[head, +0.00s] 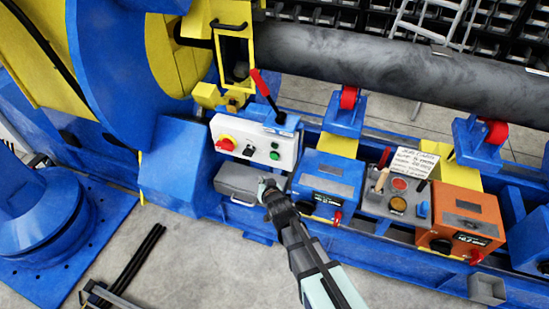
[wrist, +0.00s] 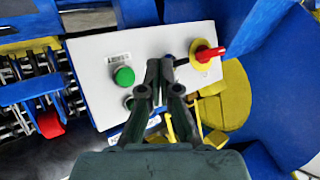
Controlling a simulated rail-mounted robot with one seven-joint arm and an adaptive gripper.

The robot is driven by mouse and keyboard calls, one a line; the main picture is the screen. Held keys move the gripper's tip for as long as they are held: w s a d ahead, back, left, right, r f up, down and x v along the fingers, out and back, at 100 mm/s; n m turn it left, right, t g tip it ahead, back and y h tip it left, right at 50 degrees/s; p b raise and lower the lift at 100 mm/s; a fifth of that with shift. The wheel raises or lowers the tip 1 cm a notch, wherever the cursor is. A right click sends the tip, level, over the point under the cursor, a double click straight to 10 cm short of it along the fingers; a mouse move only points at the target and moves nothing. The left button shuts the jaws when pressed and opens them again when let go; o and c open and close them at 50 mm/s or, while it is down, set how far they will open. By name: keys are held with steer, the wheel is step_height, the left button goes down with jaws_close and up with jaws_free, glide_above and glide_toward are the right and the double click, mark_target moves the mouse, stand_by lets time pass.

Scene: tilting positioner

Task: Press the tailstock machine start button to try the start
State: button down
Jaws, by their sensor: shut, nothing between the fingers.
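A white control panel (head: 262,132) sits on the blue machine bed, left of centre in the head view. My gripper (head: 267,186) is shut and empty, just below the panel's front. In the wrist view my shut fingers (wrist: 166,68) overlap the white panel (wrist: 95,48), between the green button (wrist: 124,76) and the red switch (wrist: 207,53). Contact cannot be told. The panel's small label is illegible.
A red-handled lever (head: 264,84) rises behind the panel, and a grey box (head: 238,184) lies below it. To the right are a blue box (head: 326,178), a grey control box (head: 398,196) with a handwritten card (head: 412,164), and an orange box (head: 466,212).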

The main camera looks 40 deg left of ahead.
mark_target(274, 157)
steer(key=w+a+b, duration=0.2)
steer(key=w+b, duration=0.2)
steer(key=w, duration=0.4)
steer(key=shift+w+a, duration=0.15)
steer(key=shift+w, duration=0.1)
steer(key=shift+w+f+b, duration=0.1)
steer(key=shift+w+b, duration=0.1)
steer(key=shift+b, duration=0.15)
stand_by(1.3)
steer(key=shift+w+a+b, duration=0.1)
steer(key=shift+w+b, duration=0.15)
steer(key=shift+b, duration=0.05)
